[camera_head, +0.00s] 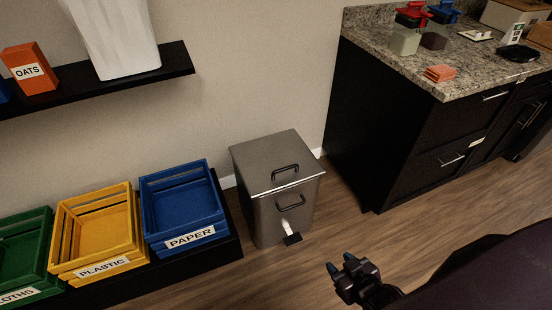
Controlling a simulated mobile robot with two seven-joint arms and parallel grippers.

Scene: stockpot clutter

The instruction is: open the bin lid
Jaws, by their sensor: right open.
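The bin (268,217) is a grey metal box standing on the floor against the wall. Its lid (263,159) is closed and has a black handle (285,172) on top near the front edge. A second black handle (290,202) is on the front face, and a black pedal (292,239) sticks out at the bottom. My right gripper (341,266) is open and empty, low in the picture, in front of the bin and to its right, apart from it. My left gripper is not in view.
Green (24,250), yellow (62,238) and blue (205,170) crates stand on a low black shelf left of the bin. A black cabinet with a granite counter (465,75) stands to the right. Wooden floor (345,215) lies clear between bin and cabinet. A wall shelf (175,62) is upper left.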

